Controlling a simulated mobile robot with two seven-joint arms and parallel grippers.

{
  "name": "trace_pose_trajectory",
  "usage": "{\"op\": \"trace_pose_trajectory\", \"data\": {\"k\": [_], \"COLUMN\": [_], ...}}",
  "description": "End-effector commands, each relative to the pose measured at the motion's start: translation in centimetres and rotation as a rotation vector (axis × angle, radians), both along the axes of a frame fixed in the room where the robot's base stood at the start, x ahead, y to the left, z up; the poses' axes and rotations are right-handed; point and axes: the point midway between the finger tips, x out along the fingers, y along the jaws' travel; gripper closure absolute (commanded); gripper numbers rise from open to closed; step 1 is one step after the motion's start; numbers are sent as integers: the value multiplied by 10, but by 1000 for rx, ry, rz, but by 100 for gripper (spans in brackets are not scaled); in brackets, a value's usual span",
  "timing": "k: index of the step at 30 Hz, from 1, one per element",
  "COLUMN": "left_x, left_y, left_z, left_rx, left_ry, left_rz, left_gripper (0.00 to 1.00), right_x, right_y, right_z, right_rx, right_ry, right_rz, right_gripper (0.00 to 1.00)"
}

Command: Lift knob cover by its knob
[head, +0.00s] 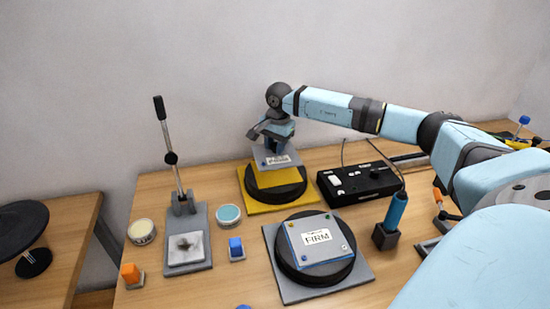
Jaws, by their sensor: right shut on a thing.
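My right gripper (272,142) is at the back middle of the table, pointing down, shut on the knob of a grey cover (290,166). The cover is a square plate with a white label. The knob itself is mostly hidden between the fingers. The cover is over a black round pad (276,188) on a yellow base plate (248,198). I cannot tell whether the cover touches the pad or is a little above it. My left gripper is not in view.
In front is a grey base (292,293) with a black round pad and a plate labelled FIRM (318,238). A black control box (350,185) and a blue-handled tool (396,210) are right. A lever press (183,200), two round tins and small coloured blocks are left.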

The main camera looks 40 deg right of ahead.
Motion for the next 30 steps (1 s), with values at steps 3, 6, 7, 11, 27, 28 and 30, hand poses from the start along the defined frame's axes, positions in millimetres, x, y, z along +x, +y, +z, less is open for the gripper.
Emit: {"op": "trace_pose_trajectory", "data": {"k": [3, 6, 7, 11, 27, 28, 30], "left_x": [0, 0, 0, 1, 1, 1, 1], "left_y": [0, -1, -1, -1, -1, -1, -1], "left_z": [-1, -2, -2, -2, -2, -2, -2], "left_rx": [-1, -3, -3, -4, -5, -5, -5], "left_ry": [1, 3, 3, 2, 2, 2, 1], "left_rz": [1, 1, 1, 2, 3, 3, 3], "left_gripper": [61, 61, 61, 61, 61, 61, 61], "right_x": [1, 1, 1, 1, 0, 0, 0], "right_y": [0, 0, 0, 0, 0, 0, 0], "right_z": [35, 61, 69, 97, 141, 141, 141], "right_rx": [0, 0, 1, 0, 1, 1, 1], "right_ry": [-5, -5, -5, -3, 0, 0, 0], "right_rz": [1, 1, 0, 0, 0, 0, 0], "right_gripper": [95, 95, 95, 95, 95, 95, 95]}}
